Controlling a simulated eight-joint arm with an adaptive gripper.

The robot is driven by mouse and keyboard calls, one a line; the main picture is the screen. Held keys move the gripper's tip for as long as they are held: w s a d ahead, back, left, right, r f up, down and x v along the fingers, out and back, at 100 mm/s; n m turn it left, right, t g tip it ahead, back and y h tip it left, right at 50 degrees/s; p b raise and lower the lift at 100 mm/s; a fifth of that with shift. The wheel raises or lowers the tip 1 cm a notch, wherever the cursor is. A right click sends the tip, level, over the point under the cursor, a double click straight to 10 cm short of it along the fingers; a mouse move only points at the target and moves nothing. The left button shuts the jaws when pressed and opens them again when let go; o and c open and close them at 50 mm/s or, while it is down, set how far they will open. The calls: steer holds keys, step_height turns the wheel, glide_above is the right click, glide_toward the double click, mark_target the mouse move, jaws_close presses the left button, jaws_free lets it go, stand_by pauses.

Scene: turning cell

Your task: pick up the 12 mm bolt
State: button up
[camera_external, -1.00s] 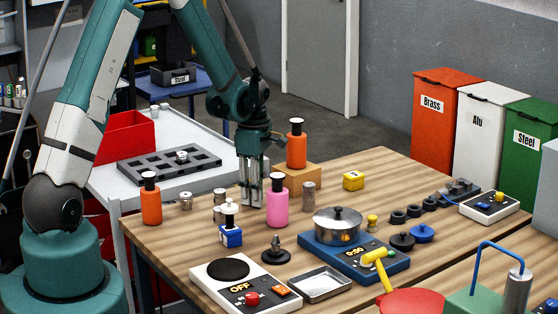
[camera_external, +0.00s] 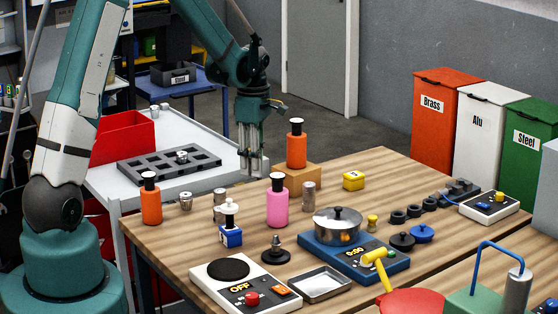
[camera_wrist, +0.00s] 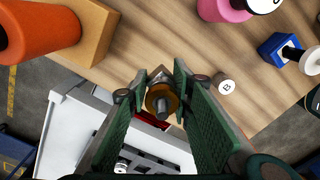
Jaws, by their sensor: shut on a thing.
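My gripper (camera_external: 253,172) points straight down above the back left edge of the wooden table, near the white cart. In the wrist view its green-padded fingers (camera_wrist: 160,100) are shut on a bolt (camera_wrist: 161,103). The bolt has a grey metal shank, a brass-coloured ring around it and a grey block-like part beyond. I cannot read its size. In the external view the bolt is too small or hidden between the fingers. In the wrist view the fingertips appear apart from the tabletop.
An orange bottle (camera_external: 296,150) on a wooden block (camera_external: 303,178) stands close right of my gripper. A pink bottle (camera_external: 277,206) and metal cylinders (camera_external: 219,199) stand in front. A dark compartment tray (camera_external: 140,170) lies on the white cart (camera_external: 105,185).

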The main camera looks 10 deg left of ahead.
steer(key=shift+r, duration=0.45)
stand_by(0.4)
